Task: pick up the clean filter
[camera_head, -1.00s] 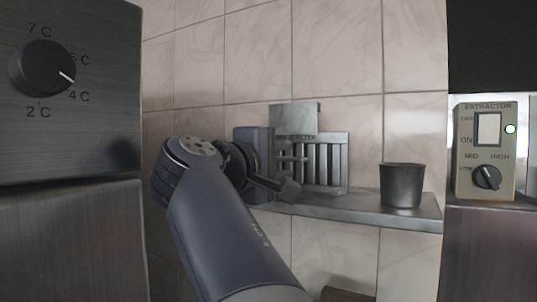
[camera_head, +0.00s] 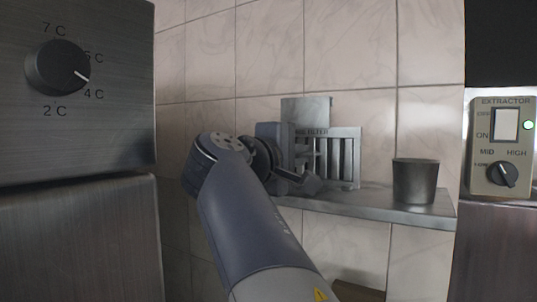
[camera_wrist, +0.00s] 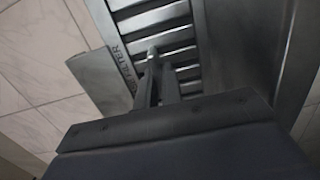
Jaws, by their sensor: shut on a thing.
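The clean filter (camera_head: 344,158) is a grey metal slatted panel standing upright at the shelf, with a plate (camera_head: 306,110) behind its upper left and partly hidden lettering ending in "FILTER". My gripper (camera_head: 311,166) is at the filter's left part, shut on it, and my arm covers the lower left of the filter. In the wrist view, the filter's slats (camera_wrist: 160,28) fill the top middle, and my gripper's fingers (camera_wrist: 153,75) close together on a slat or bar. The exact grip point is dark and hard to make out.
A metal shelf (camera_head: 375,205) runs along the tiled wall. A dark metal cup (camera_head: 415,181) stands on it to the right. A steel cabinet with a temperature knob (camera_head: 57,68) is close on the left. An extractor control panel (camera_head: 502,148) is at the far right.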

